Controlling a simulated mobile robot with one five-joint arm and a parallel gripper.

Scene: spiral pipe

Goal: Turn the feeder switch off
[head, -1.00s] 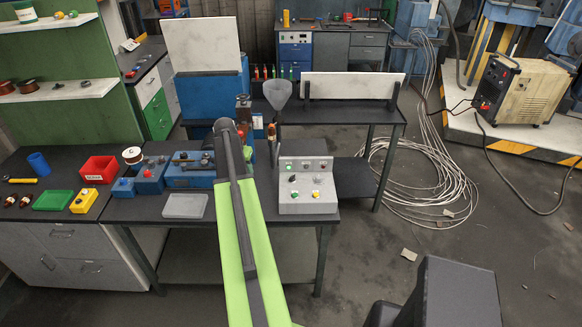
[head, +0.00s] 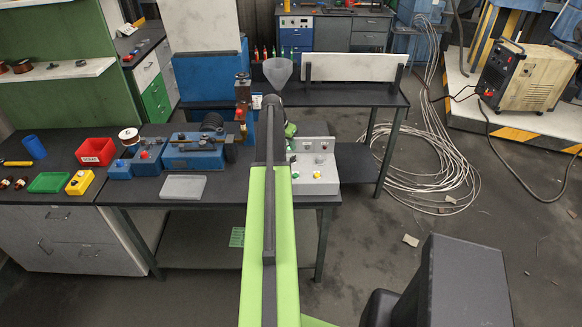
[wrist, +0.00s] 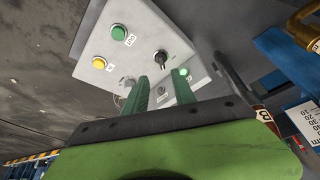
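The grey control box (head: 326,187) stands at the right end of the front bench, its left side hidden by my arm in the head view. In the wrist view the box (wrist: 100,50) shows a green button (wrist: 118,32), a yellow button (wrist: 99,63), a black rotary switch (wrist: 161,57) and a lit green lamp (wrist: 183,72). I cannot tell which control is the feeder switch. My gripper (wrist: 160,87) has two green fingers apart with nothing held between them, over the box's face. The fingers partly cover other controls. In the head view the gripper (head: 290,130) is mostly hidden behind my arm.
Coiled cable (head: 430,165) lies on the floor at right.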

